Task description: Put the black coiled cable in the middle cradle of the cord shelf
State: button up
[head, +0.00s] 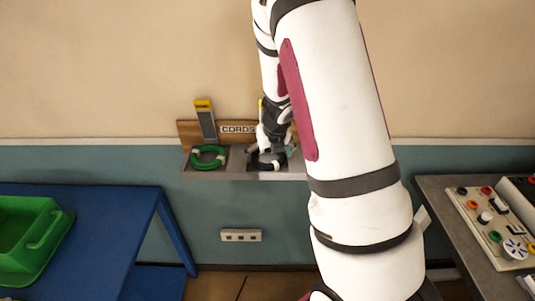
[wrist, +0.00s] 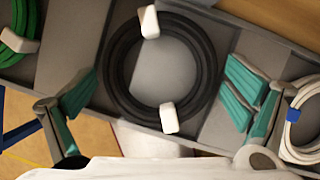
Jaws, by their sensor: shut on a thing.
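The black coiled cable (wrist: 122,62), a ring with two white ties, is between the teal-padded fingers of my gripper (wrist: 162,78), which is shut on it. It is at the middle cradle (wrist: 228,120) of the grey cord shelf, and its near side overlaps the shelf's front wall in the wrist view. Whether it rests on the cradle floor or hangs just above cannot be told. In the head view, the black cable (head: 266,161) shows as a dark patch under my gripper (head: 269,150) at the cord shelf (head: 229,175); my arm hides the shelf's right part.
A green coil (head: 208,158) lies in the left cradle, and a white coil with a blue tie (wrist: 294,125) in the right one. A blue table (head: 100,225) with a green bin (head: 45,245) stands left. A bench with a control panel (head: 485,225) stands right.

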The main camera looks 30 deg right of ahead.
jog(key=shift+f, duration=0.15)
jog(key=o, duration=0.9)
